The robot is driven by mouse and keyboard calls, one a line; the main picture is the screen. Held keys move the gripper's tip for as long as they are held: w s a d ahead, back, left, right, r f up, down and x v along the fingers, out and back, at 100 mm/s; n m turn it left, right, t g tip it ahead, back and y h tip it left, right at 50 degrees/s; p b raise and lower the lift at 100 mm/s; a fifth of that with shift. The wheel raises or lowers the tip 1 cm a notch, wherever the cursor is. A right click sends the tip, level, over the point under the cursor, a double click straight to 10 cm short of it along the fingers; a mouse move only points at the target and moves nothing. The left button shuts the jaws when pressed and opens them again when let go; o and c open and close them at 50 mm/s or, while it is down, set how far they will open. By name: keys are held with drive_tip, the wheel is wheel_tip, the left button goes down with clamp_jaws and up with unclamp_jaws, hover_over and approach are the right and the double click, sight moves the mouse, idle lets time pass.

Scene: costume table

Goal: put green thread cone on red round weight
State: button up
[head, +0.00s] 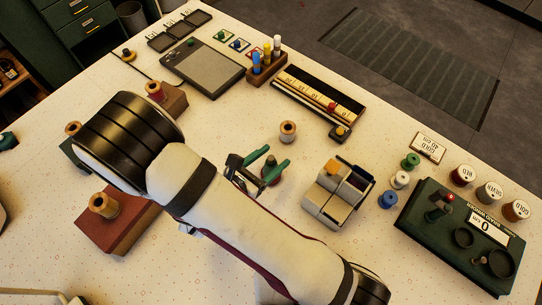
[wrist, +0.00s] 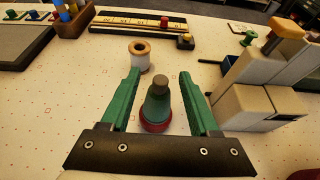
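The green thread cone (wrist: 156,104) stands upright with a grey-brown tip in the wrist view. Its foot is on the red round weight (wrist: 155,126), which shows as a red rim under it. In the head view the cone (head: 270,167) is partly hidden by my gripper (head: 277,155). My gripper also shows in the wrist view (wrist: 164,78). It is open, with one green finger on each side of the cone and a visible gap on both sides. It holds nothing.
A thread spool (head: 288,131) stands just beyond my gripper. A pale block organiser (head: 338,194) is close on the right. A ruler tray (head: 318,98) lies behind.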

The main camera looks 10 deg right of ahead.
drive_tip(key=shift+r, duration=0.15)
drive_tip(key=v, duration=1.2)
drive_tip(key=s+d+r+m+g, duration=0.2)
drive_tip(key=d+r+m+g, duration=0.1)
drive_tip(key=d+m+g, duration=0.3)
drive_tip(key=s+d+r+m+g, duration=0.25)
drive_tip(key=d+m, duration=0.25)
drive_tip(key=m, duration=0.3)
drive_tip(key=s+r+m+g+y, duration=0.1)
drive_tip(key=s+r+m+y, duration=0.3)
drive_tip(key=m+y, duration=0.7)
drive_tip(key=s+m, duration=0.1)
drive_tip(key=m, duration=0.6)
drive_tip(key=shift+r+m, duration=0.15)
drive_tip(key=shift+m, duration=0.15)
